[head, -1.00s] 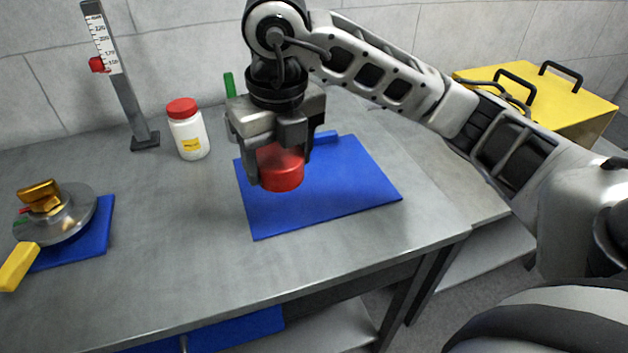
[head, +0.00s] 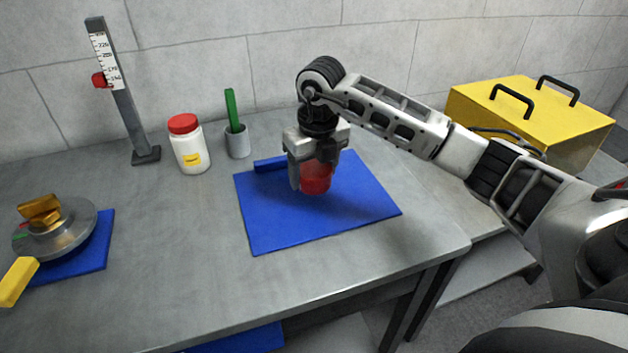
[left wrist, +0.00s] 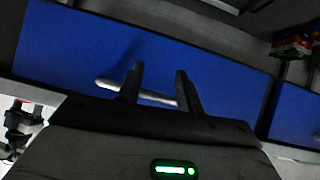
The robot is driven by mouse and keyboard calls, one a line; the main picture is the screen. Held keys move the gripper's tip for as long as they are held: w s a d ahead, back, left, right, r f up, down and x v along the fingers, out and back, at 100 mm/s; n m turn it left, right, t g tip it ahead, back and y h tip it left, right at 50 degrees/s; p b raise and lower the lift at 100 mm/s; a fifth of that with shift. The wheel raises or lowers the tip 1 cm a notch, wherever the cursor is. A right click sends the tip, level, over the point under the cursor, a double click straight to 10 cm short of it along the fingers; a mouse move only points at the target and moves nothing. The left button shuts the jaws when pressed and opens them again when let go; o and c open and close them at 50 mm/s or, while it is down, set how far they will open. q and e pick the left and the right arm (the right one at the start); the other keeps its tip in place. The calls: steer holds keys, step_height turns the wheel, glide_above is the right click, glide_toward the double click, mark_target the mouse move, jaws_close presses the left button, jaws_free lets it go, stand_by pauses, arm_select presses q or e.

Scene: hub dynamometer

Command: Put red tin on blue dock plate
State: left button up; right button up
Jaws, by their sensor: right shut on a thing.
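The red tin (head: 316,181) is between the fingers of my right gripper (head: 313,176), which is shut on it. The fingers and palm hide its upper part. The tin is upright over the middle of the blue dock plate (head: 350,208) on the grey bench. I cannot tell whether its base touches the plate. My left gripper is not in the head view. In the left wrist view my left gripper (left wrist: 158,88) is open, its two fingers apart in front of a blue panel (left wrist: 75,50) with a pale bar handle (left wrist: 108,85).
A white jar with a red lid (head: 190,148), a grey cup with a green stick (head: 237,140) and a scale post (head: 122,95) stand behind. A grey disc (head: 70,232) sits on another blue mat at left. A yellow box (head: 530,112) is at far right.

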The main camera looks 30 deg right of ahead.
mark_target(314, 183)
steer(key=shift+f+p, duration=0.3)
steer(key=shift+f, duration=1.25)
steer(key=shift+f, duration=0.1)
steer(key=o, duration=1.2)
steer(key=shift+f, duration=0.1)
steer(key=r, duration=0.4)
steer(key=s+r, duration=0.1)
steer(key=r, duration=0.7)
steer(key=shift+s+r+b, duration=0.15)
steer(key=shift+s+b, duration=0.05)
steer(key=shift+b, duration=0.15)
steer(key=shift+s, duration=0.1)
